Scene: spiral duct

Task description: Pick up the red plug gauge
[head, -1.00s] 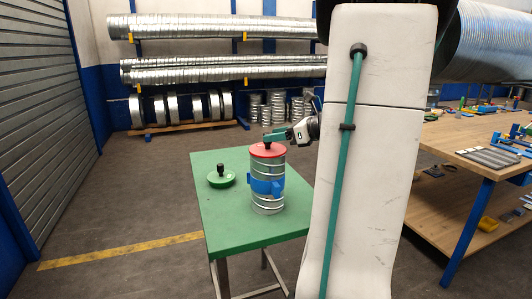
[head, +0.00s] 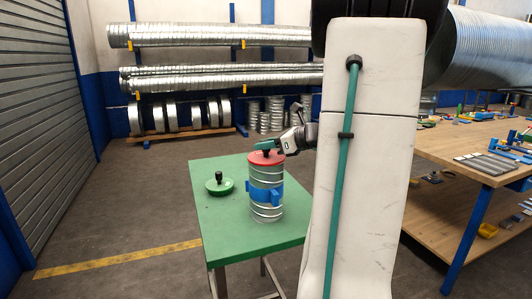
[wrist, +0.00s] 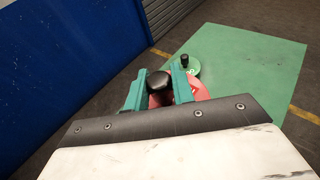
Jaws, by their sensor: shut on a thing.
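The red plug gauge (head: 280,159) is a red disc with a black knob, seated on the top end of an upright metal spiral duct piece (head: 267,177). My gripper (head: 266,146) is at the knob from the right, its teal fingers just above the disc. In the wrist view my gripper (wrist: 157,84) is shut on the black knob, one finger on each side. Part of the red disc of the plug gauge (wrist: 198,90) shows beyond the fingers; the rest is hidden by my gripper. The gauge looks level on the duct.
A green disc gauge with a black knob (head: 219,184) lies to the left on the green table (head: 225,235). A blue clamp (head: 276,191) wraps the duct. A wooden workbench (head: 440,215) with tools stands at the right. The table's front left is clear.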

